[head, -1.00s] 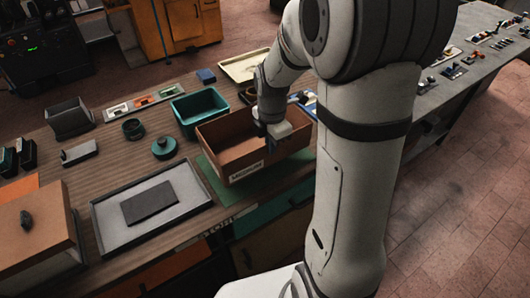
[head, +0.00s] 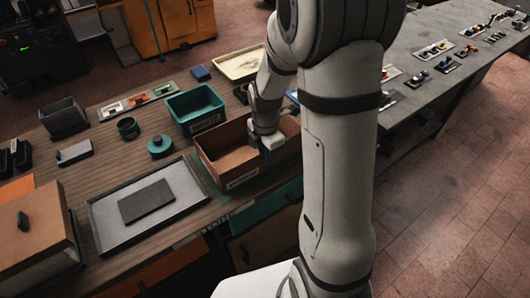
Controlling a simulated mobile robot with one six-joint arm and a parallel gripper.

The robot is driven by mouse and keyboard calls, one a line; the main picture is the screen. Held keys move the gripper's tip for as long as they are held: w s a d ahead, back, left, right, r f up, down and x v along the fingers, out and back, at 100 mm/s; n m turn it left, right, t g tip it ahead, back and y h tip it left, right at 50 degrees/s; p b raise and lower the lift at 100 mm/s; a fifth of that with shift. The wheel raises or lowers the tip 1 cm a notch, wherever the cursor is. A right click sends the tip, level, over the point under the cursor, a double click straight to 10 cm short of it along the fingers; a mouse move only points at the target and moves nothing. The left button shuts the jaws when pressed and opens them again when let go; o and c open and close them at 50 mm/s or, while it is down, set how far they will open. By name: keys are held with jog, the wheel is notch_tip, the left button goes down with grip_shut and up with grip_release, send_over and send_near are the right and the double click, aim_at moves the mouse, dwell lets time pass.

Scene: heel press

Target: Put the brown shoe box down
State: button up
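The brown shoe box (head: 228,165) is an open-topped box with a pale label on its near side. It stands about upright over a green mat (head: 207,183) near the front edge of the wooden bench, covering most of it. It looks to be at or very close to the mat; a small remaining gap cannot be ruled out. My gripper (head: 270,143) is at the near wall, towards the right, and appears shut on its rim. The fingertips are small and partly hidden, and my arm hides the box's right end.
A teal bin (head: 193,122) stands just behind the box, with a teal round pot (head: 161,147) to the left. A grey tray (head: 103,214) holding a dark slab lies left of the mat. A cream tray (head: 231,66) is farther back.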

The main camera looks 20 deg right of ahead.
jog(key=shift+o, duration=0.5)
jog(key=shift+r, duration=0.1)
jog(key=shift+r, duration=0.2)
notch_tip(320, 180, up, 11)
jog(key=b, duration=0.2)
jog(key=s+a+r+m+t, duration=0.1)
jog(key=s+r+m+t, duration=0.2)
jog(key=s+m, duration=1.3)
jog(key=r+m, duration=0.2)
jog(key=m, duration=0.3)
jog(key=shift+m, duration=0.3)
